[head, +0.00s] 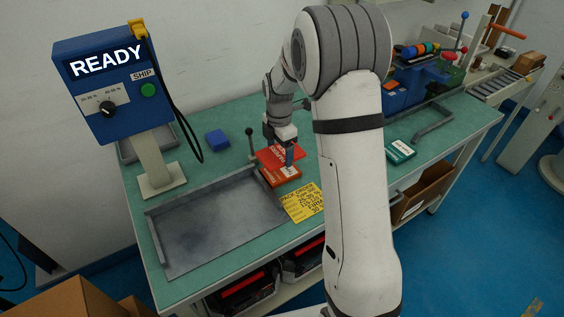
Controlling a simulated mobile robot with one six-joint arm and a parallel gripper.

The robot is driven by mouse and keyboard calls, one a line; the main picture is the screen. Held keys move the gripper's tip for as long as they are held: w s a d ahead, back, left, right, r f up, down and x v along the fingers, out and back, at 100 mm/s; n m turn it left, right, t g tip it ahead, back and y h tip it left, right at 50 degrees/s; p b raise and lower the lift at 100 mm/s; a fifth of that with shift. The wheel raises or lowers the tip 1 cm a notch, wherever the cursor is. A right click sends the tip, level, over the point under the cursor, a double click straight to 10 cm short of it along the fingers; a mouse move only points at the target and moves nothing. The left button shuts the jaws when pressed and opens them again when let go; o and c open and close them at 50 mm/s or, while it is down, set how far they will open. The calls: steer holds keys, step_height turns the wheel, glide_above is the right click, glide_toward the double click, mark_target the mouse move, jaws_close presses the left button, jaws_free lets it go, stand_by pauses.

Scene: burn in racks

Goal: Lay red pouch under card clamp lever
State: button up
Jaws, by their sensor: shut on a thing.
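My gripper (288,156) points down over the middle of the bench and is shut on a flat red item with pale print, which looks like the red pouch (269,156). Part of it is hidden by the fingers. An orange-red box-like thing with a white label (282,178) lies just below it; I cannot tell whether the two touch. A thin upright lever with a black knob (250,132), which looks like the card clamp lever, stands just left of the pouch. The clamp's base is mostly hidden.
A grey metal tray (163,272) fills the bench's left front. A yellow pack order card (303,203) lies right of it. A blue block (217,139) sits behind. A READY console (110,80) stands left. A teal box (399,152) lies right of my arm.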

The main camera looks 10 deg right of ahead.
mark_target(282, 170)
steer(key=shift+d+f, duration=0.2)
steer(key=shift+f, duration=0.95)
steer(key=shift+d+f, duration=0.1)
steer(key=shift+f, duration=1.75)
steer(key=shift+f, duration=0.2)
steer(key=o, duration=0.9)
steer(key=shift+r, duration=0.1)
